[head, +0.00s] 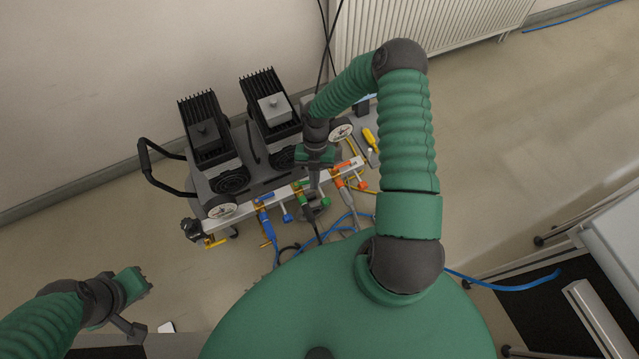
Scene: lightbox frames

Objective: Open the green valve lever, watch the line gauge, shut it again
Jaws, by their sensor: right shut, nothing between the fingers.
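A white manifold bar (283,193) runs along the front of a dark pump cart. It carries blue, green and orange valves side by side. The green valve (302,196) sits mid-bar; its lever is small and partly hidden. My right gripper (315,188) reaches down from above, just right of the green valve, with its fingers shut and empty. I cannot tell whether it touches the lever. One round white gauge (221,211) is at the bar's left end and another (342,132) is behind the right end; their needles are too small to read. My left gripper (132,292) is low at left, away from the cart; its jaws are unclear.
The blue valve (265,199) and orange valve (341,181) flank the green one closely. Two finned black pumps (207,131) stand behind the bar. A yellow-handled tool (370,139) lies at right. Blue hoses (348,222) hang in front.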

